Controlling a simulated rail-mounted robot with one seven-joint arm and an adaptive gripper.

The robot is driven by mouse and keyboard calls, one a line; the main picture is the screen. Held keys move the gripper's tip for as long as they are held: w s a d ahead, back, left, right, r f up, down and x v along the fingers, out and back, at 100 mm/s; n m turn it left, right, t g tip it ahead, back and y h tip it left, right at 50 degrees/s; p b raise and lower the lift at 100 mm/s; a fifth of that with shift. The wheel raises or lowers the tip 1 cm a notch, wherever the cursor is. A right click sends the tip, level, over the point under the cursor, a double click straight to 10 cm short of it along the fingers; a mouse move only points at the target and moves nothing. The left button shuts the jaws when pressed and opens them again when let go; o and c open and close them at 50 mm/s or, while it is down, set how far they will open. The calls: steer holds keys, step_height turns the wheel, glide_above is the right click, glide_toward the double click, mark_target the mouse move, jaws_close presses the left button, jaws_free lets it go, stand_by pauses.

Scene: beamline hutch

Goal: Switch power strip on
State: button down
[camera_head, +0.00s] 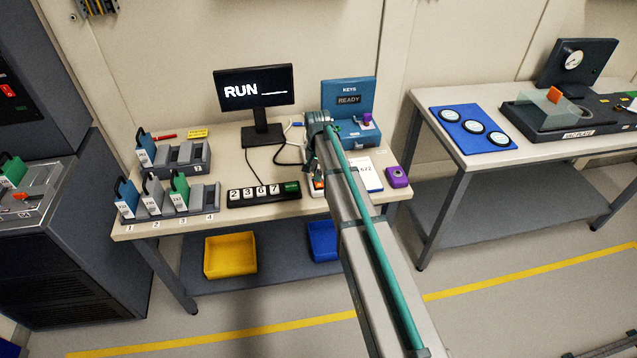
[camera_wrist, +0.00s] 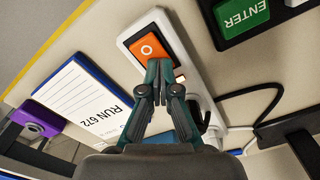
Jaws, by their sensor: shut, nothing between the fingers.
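The power strip (camera_wrist: 197,75) is white and lies on the table top, with an orange rocker switch (camera_wrist: 152,35) at one end. The switch face shows a white ring mark. My gripper (camera_wrist: 158,66) is shut and empty, its fingertips at the lower edge of the switch in the wrist view. I cannot tell whether they touch it. In the head view the strip's orange switch (camera_head: 318,184) shows just beside my arm, which hides most of the strip. A black cable and plug sit farther along the strip in the wrist view.
A keypad with a green ENTER key (camera_wrist: 240,17) lies beside the strip. A RUN 672 card (camera_wrist: 85,102) and a purple device (camera_wrist: 38,120) lie on the other side. A monitor (camera_head: 254,88) and blue KEYS box (camera_head: 348,98) stand behind.

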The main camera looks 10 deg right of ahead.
steer(key=shift+r+p, duration=1.85)
steer(key=shift+r, duration=1.6)
